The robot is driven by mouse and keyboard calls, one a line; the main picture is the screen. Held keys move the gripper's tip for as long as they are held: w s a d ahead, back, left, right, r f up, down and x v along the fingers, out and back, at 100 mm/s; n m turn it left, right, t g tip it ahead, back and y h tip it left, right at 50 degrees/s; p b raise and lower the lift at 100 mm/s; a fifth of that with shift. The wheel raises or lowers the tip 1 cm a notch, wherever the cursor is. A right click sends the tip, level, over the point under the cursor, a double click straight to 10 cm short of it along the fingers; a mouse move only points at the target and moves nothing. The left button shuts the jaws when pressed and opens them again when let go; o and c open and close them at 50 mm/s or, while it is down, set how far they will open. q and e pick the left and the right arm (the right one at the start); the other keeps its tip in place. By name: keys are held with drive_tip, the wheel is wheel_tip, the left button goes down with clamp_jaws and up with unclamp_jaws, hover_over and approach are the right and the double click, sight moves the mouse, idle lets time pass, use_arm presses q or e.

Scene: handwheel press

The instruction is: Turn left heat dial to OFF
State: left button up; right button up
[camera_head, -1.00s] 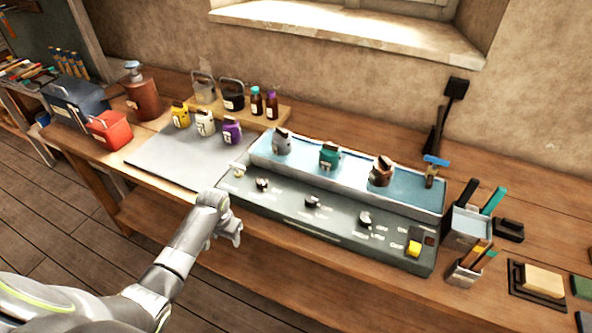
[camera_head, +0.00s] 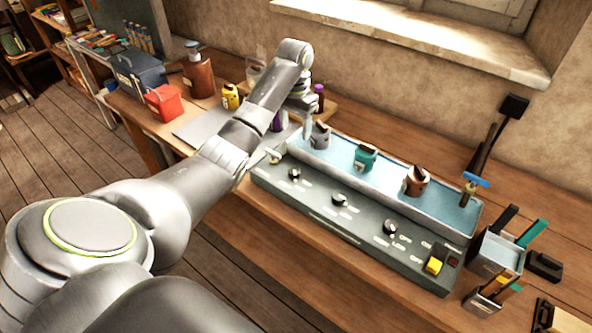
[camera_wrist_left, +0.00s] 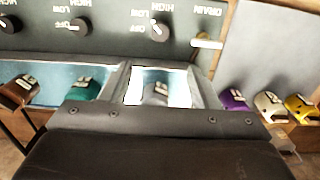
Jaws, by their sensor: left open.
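The left heat dial (camera_head: 294,174) is a small dark knob with a light mark at the left of a row of three on the grey-green control panel (camera_head: 318,220). It also shows upside down in the left wrist view (camera_wrist_left: 159,32), beside OFF, LOW and HIGH lettering. I cannot tell its exact setting. My left gripper (camera_head: 307,123) is above the left end of the water trough, beyond the dial and apart from it. In the left wrist view its open fingers (camera_wrist_left: 161,88) frame a grey pot (camera_wrist_left: 156,92), with nothing clearly held. My right gripper is out of view.
The trough (camera_head: 470,222) behind the panel also holds a teal pot (camera_head: 365,157) and a brown pot (camera_head: 417,181). A drain lever (camera_wrist_left: 207,41) is beside the left dial. Tool holders stand farther right.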

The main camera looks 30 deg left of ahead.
use_arm(q)
drive_tip(key=b, duration=0.8)
hover_over(295, 170)
wheel_tip(295, 170, down, 11)
drive_tip(key=shift+r, duration=0.15)
wheel_tip(295, 170, down, 4)
drive_tip(key=shift+r+p, duration=0.2)
drive_tip(key=shift+p, duration=0.25)
drive_tip(key=shift+f, duration=0.75)
drive_tip(key=shift+c, duration=0.3)
drive_tip(key=c, duration=0.9)
drive_tip(key=shift+r, duration=0.1)
